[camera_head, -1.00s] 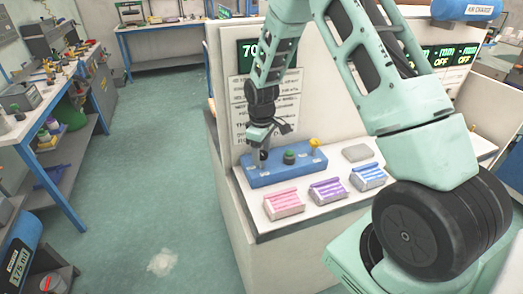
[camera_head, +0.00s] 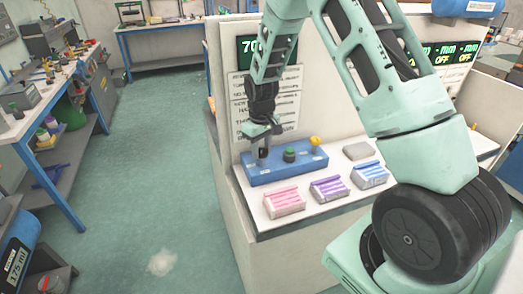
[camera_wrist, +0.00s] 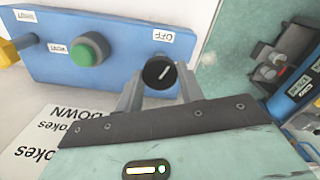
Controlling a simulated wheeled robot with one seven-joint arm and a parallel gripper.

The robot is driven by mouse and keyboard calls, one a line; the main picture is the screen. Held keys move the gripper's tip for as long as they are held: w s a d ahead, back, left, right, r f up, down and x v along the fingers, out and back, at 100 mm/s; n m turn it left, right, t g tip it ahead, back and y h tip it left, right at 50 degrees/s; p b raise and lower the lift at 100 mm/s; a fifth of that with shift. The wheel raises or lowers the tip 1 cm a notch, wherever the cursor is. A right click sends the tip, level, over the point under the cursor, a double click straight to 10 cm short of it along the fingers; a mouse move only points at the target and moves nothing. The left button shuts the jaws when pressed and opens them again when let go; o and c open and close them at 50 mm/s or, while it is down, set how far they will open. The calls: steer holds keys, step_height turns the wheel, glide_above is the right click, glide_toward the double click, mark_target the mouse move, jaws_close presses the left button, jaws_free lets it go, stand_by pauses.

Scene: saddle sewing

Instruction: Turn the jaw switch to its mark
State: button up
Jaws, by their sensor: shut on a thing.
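The jaw switch is a round black knob (camera_wrist: 158,72) with a white pointer line, at one end of a blue control box (camera_wrist: 112,78). In the wrist view the line is slanted, its upper end leaning right. An upside-down OFF label (camera_wrist: 163,35) is just above the knob. My gripper (camera_wrist: 160,84) has one finger on each side of the knob and is shut on it. In the head view my gripper (camera_head: 263,151) points down at the left end of the box, and the knob is largely hidden there.
A green button (camera_head: 290,154) and a yellow knob (camera_head: 315,141) sit on the same box. Pink (camera_head: 284,202), purple (camera_head: 329,189) and blue (camera_head: 370,175) packs and a grey block (camera_head: 358,151) lie on the white counter. A panel with text stands close behind.

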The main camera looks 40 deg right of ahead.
mark_target(261, 150)
steer(key=m, duration=0.6)
steer(key=shift+m+b, duration=0.3)
steer(key=shift+b, duration=0.1)
steer(key=m, duration=0.6)
stand_by(0.3)
steer(key=o, duration=1)
step_height(261, 150, up, 18)
steer(key=b, duration=0.3)
steer(key=shift+f, duration=0.25)
